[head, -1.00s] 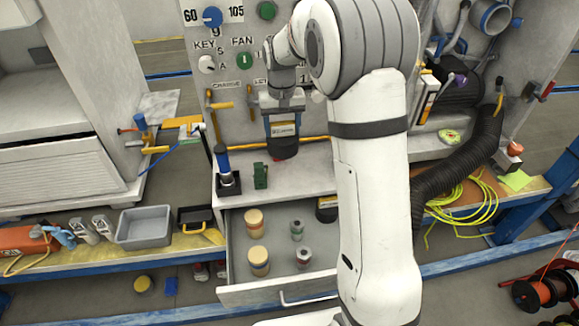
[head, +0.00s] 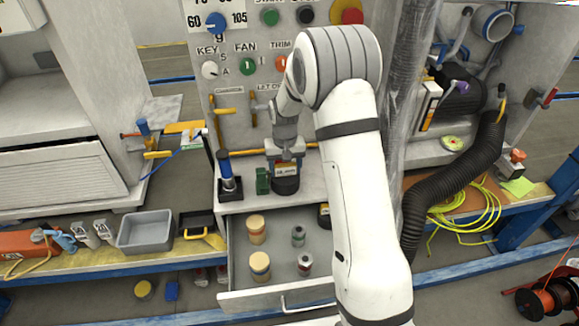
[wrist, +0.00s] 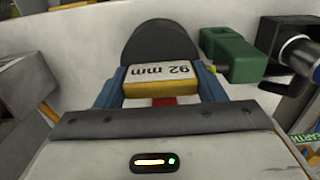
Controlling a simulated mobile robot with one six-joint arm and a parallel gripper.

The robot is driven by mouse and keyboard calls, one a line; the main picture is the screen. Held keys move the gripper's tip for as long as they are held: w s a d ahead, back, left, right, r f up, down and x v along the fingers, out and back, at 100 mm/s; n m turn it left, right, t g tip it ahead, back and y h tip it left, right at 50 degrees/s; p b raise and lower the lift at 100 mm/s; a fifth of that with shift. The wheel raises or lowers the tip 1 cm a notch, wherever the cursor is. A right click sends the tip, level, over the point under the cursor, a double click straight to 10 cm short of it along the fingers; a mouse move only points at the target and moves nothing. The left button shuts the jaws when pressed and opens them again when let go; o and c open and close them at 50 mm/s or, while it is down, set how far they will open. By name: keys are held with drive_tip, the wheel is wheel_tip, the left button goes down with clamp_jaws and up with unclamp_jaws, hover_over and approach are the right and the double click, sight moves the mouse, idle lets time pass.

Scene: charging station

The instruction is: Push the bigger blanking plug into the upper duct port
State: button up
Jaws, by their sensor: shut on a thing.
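My gripper (head: 286,158) is shut on a dark round blanking plug (head: 286,186) over the shelf below the control panel. In the wrist view the blue fingers of my gripper (wrist: 160,86) grip its yellow block, labelled 92 mm. The plug's dark disc (wrist: 160,42) points away from my wrist. I cannot tell if the plug touches the shelf. Another dark piece with a yellow label (head: 323,212) lies in the drawer, partly hidden by my arm; it may be the other plug. A blue-rimmed round duct port (head: 492,22) is at the upper right, well away from my gripper.
A green block (head: 262,181) and a blue-topped cylinder on a dark base (head: 229,180) stand left of the plug. The open drawer (head: 275,297) holds several pots. A translucent column (head: 412,110) stands right of my arm; a black hose (head: 468,165) bends farther right.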

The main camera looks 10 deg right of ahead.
drive_tip(key=shift+f, duration=0.15)
drive_tip(key=o, duration=1.1)
drive_tip(key=shift+c, duration=0.2)
